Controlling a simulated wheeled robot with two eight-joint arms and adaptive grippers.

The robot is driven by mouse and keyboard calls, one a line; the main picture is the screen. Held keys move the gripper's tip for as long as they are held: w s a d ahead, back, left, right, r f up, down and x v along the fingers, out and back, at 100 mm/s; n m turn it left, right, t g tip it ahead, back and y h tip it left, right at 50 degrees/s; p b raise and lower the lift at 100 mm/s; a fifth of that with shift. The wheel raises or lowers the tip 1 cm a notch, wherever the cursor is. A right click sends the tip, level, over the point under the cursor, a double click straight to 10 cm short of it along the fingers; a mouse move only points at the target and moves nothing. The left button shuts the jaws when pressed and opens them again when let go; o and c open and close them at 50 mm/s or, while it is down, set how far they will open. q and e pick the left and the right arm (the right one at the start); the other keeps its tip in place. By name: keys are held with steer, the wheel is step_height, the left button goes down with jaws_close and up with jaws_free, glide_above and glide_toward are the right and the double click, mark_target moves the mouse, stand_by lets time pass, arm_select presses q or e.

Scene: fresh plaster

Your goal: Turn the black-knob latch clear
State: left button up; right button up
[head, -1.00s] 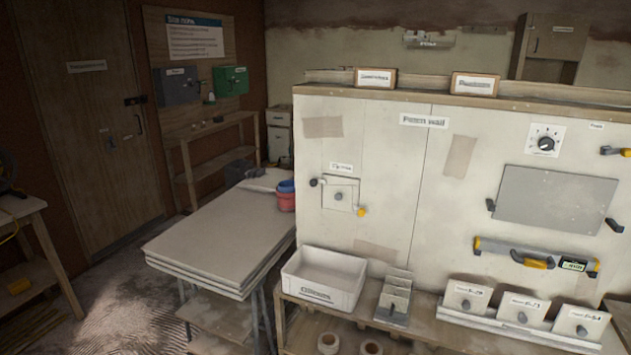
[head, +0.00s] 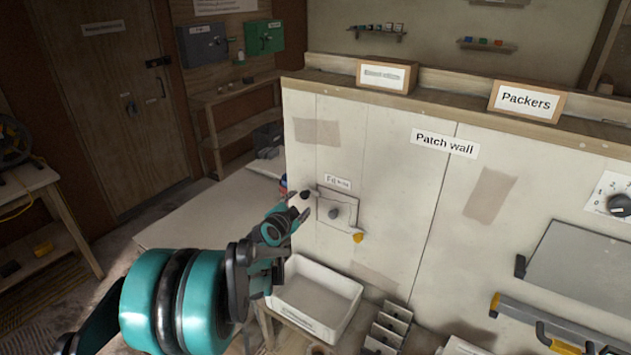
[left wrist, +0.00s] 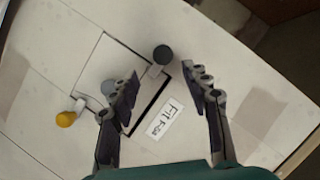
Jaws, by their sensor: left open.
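A small square hatch (head: 338,208) with a grey centre knob (head: 334,213) is set in the patch wall. In the left wrist view the hatch (left wrist: 98,62) has the black-knob latch (left wrist: 163,54) at one corner and a yellow-knob latch (left wrist: 66,119) at another. The yellow knob also shows in the head view (head: 358,237). My left gripper (head: 299,203) is at the black-knob corner and partly covers it. Its open fingers (left wrist: 162,72) lie on either side of the black knob's line, the knob just beyond the tips. Contact cannot be told. My right gripper is not in view.
A white bin (head: 318,296) stands below the hatch, with small holders (head: 388,328) beside it. A pale table (head: 180,215) lies left of the wall. A grey panel (head: 582,268) and a yellow-ended level (head: 560,325) are at the right.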

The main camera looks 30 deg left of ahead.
mark_target(304, 196)
arm_select(q)
steer(key=x, duration=0.2)
steer(key=b+x, duration=0.1)
steer(key=x, duration=0.4)
steer(key=shift+a+b, duration=0.3)
steer(key=shift+w+a, duration=0.1)
steer(key=shift+w, duration=0.35)
jaws_close()
